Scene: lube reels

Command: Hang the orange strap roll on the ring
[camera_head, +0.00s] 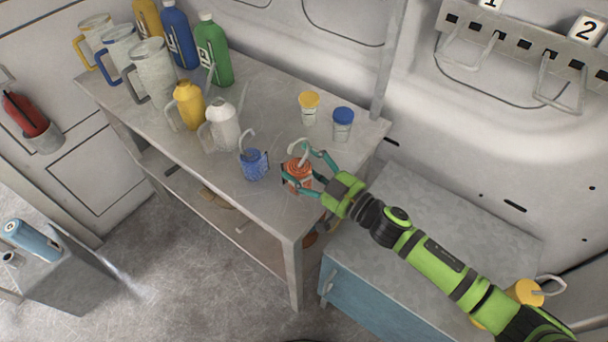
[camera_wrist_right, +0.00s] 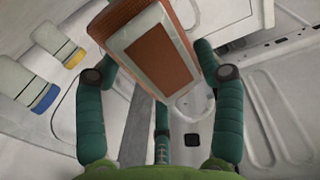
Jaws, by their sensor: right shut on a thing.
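The orange strap roll (camera_head: 298,176) is at the front right part of the workbench, with a pale strap loop at its top. My right gripper (camera_head: 300,168) is shut on it, its teal fingers around its sides. In the right wrist view the orange roll (camera_wrist_right: 184,49) with a pale panel sits between the fingers (camera_wrist_right: 158,62). I cannot tell whether it touches the bench top. A wall rack (camera_head: 515,45) with number plates 1 and 2 is at the upper right. A metal ring (camera_head: 541,91) hangs below it near plate 2. My left gripper is not in view.
A blue strap roll (camera_head: 254,166) stands left of the orange one. Yellow-lidded (camera_head: 309,107) and blue-lidded (camera_head: 343,124) jars stand behind it. Jugs and bottles fill the back left of the bench (camera_head: 265,210). A blue cabinet (camera_head: 375,292) is right of the bench, below my right arm.

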